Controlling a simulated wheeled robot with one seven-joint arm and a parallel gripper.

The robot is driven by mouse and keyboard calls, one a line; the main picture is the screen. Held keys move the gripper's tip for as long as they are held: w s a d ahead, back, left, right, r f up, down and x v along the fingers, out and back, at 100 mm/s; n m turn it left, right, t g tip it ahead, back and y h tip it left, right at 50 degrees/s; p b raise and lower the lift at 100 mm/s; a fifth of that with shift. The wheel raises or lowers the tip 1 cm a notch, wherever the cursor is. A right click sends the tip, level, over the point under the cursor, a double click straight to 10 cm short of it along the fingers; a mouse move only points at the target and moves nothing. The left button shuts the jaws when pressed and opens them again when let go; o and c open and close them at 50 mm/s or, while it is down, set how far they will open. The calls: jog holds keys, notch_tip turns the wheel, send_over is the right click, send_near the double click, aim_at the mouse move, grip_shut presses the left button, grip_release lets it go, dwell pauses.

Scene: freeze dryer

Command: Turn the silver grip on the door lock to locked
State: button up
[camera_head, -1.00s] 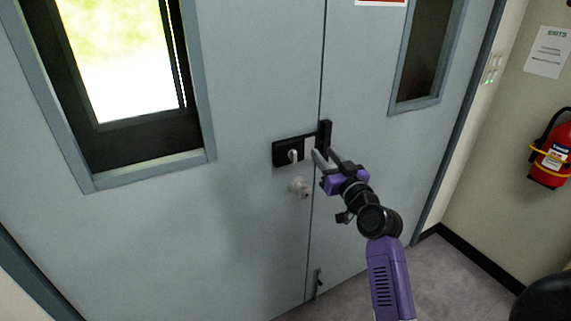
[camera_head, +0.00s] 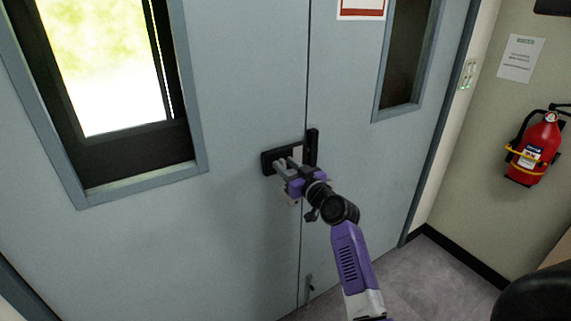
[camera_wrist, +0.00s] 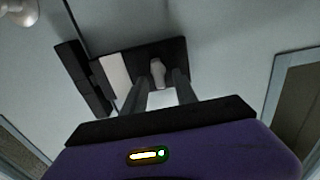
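The door lock is a black plate (camera_head: 268,163) on the grey double door, left of the seam; it also shows in the wrist view (camera_wrist: 125,55). The small silver grip (camera_wrist: 158,72) stands out from the plate in the wrist view, while my fingers hide it in the head view. My gripper (camera_head: 284,166) is at the plate. In the wrist view my gripper (camera_wrist: 161,84) is open, with one finger on each side of the silver grip. Gaps show beside the grip; whether the tips reach past it is unclear.
A black upright piece (camera_head: 312,148) stands at the seam just right of the plate. A round knob (camera_wrist: 20,10) sits on the door near the lock, mostly hidden in the head view. A red fire extinguisher (camera_head: 535,150) hangs on the right wall.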

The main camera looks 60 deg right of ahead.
jog(key=shift+w+d, duration=0.1)
jog(key=shift+w, duration=0.1)
jog(key=shift+c, duration=0.4)
grip_shut()
